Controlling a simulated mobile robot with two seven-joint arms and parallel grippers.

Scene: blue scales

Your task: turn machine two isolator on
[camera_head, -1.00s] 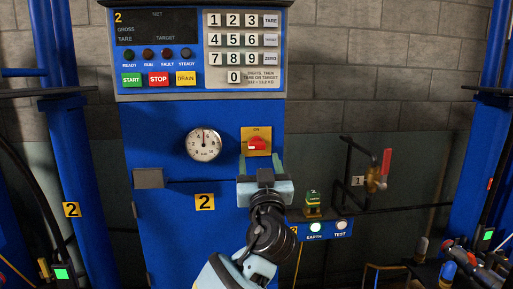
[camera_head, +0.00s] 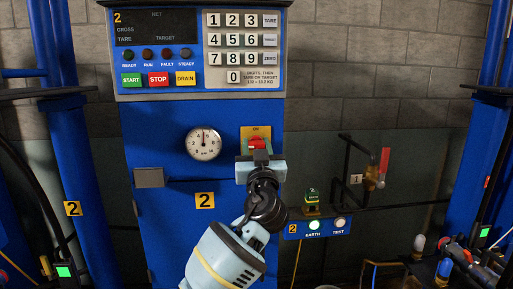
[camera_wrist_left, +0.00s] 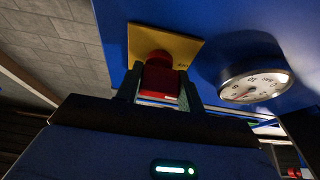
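The machine two isolator is a red rotary handle (camera_head: 257,142) on a yellow plate (camera_head: 247,132) marked ON at the top, on the blue panel right of the gauge. My left gripper (camera_head: 258,154) is at the handle from below. In the left wrist view the red handle (camera_wrist_left: 160,82) sits between the two fingers (camera_wrist_left: 160,93), which look close against both its sides. The yellow plate (camera_wrist_left: 185,45) shows behind it. The fingers and gripper body hide the handle's lower part, so its exact angle is unclear. My right gripper is not in view.
A round gauge (camera_head: 203,144) is left of the isolator, also in the left wrist view (camera_wrist_left: 256,84). A keypad panel (camera_head: 243,50) is above. A small box with EARTH and TEST lamps (camera_head: 318,228) and a red-handled valve (camera_head: 384,165) are at the right.

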